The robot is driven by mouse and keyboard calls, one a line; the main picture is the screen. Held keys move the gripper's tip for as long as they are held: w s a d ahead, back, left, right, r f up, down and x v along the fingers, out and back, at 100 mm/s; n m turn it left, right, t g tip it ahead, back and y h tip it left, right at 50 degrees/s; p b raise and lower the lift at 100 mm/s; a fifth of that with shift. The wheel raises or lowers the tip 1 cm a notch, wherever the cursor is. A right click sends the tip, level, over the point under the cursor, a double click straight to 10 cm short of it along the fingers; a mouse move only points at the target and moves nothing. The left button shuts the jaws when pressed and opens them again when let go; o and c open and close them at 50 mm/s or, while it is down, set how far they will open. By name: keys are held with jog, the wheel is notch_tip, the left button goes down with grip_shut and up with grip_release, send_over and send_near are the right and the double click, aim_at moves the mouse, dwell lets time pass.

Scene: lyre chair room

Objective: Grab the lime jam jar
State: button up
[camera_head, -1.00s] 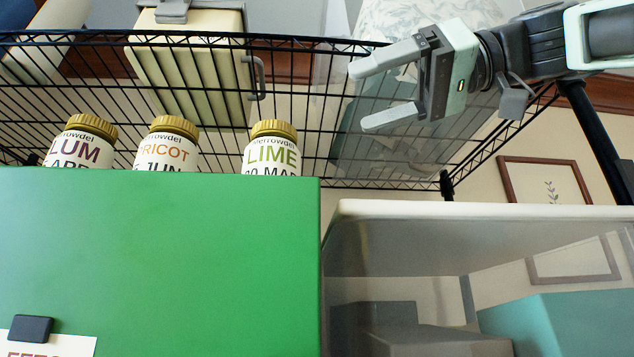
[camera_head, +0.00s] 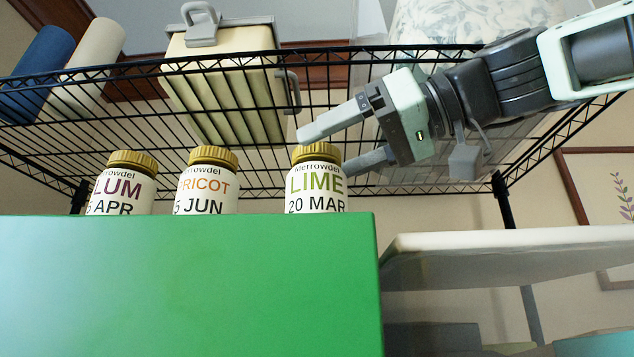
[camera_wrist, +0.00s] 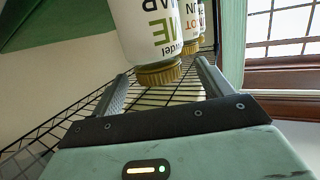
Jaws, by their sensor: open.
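The lime jam jar (camera_head: 317,182) has a gold lid and a white label reading LIME, 20 MAR. It stands upright on top of the green box (camera_head: 190,290), rightmost of three jars. My gripper (camera_head: 325,150) is open and comes in from the right, its fingertips close to the jar's lid in the head view. In the wrist view the lime jar (camera_wrist: 153,35) appears upside down, its lid (camera_wrist: 160,73) between the two open fingers (camera_wrist: 160,85). I cannot tell whether a finger touches it.
An apricot jar (camera_head: 207,183) and a plum jar (camera_head: 122,187) stand left of the lime jar. A black wire shelf (camera_head: 260,165) hangs above, bearing a cream case (camera_head: 225,85) and rolls (camera_head: 92,60).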

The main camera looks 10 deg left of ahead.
aim_at(304, 166)
jog(key=p+x, duration=0.2)
jog(key=x, duration=0.3)
jog(key=shift+w+f+p, duration=0.1)
jog(key=shift+f+p, duration=0.1)
jog(key=shift+p, duration=0.15)
jog(key=shift+c, duration=0.3)
jog(key=c, duration=1.1)
jog(key=shift+c, duration=1.1)
jog(key=shift+r, duration=0.2)
